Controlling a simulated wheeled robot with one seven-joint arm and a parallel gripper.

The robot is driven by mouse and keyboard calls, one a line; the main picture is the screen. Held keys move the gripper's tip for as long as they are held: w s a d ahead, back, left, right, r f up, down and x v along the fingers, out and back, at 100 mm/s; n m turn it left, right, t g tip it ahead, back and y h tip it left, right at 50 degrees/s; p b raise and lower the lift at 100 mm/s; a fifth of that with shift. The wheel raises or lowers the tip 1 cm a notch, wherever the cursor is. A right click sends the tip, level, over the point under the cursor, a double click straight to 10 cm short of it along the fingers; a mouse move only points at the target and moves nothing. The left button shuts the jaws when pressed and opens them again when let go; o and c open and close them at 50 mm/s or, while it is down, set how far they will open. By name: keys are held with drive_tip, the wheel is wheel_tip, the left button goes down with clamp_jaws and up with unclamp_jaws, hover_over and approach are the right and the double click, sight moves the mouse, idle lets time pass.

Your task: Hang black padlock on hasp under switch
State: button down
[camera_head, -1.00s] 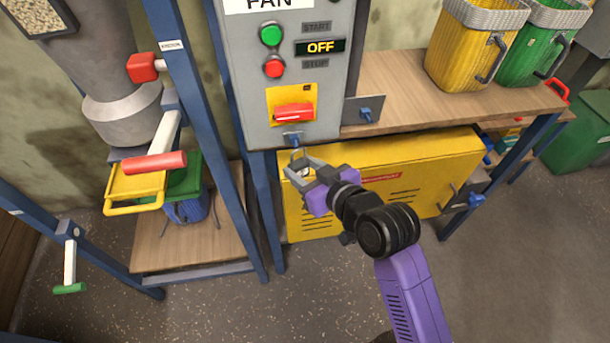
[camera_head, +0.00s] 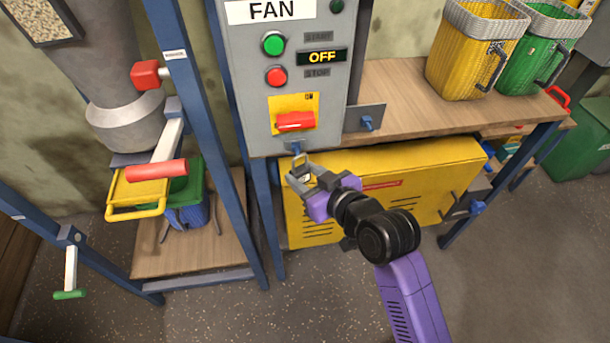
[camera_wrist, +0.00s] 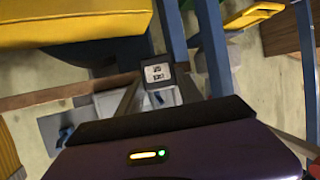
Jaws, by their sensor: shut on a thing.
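The black padlock (camera_wrist: 158,72), with a white label, is held between the fingers of my gripper (camera_head: 300,180), which is shut on it. Its pale shackle (camera_head: 300,160) points up in the head view. The blue hasp (camera_head: 296,147) sticks out at the bottom of the grey FAN panel (camera_head: 245,105), under the switch (camera_head: 295,121) with its red handle on a yellow plate. The shackle is just below the hasp; I cannot tell whether they touch. The padlock's body is partly hidden by my fingers in the head view.
A grey side bracket with a blue peg (camera_head: 367,123) is right of the switch. A yellow cabinet (camera_head: 425,195) stands below and behind my gripper. A wooden bench (camera_head: 405,85) carries yellow and green baskets. Blue posts and a red-handled lever (camera_head: 156,171) are at left.

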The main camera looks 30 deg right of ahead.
sight(306, 167)
drive_tip(key=shift+w+d, duration=0.25)
drive_tip(key=shift+w, duration=0.55)
drive_tip(key=shift+w+d, duration=0.25)
drive_tip(key=shift+w, duration=0.5)
drive_tip(key=shift+f+b, duration=0.5)
drive_tip(key=shift+f, duration=0.3)
drive_tip(key=c, duration=0.7)
unclamp_jaws()
drive_tip(key=s+a+p, duration=0.1)
drive_tip(key=s+a, duration=0.2)
drive_tip(key=s, duration=0.6)
drive_tip(key=shift+s+f, duration=0.25)
drive_tip(key=shift+s, duration=0.05)
idle(0.6)
idle(0.4)
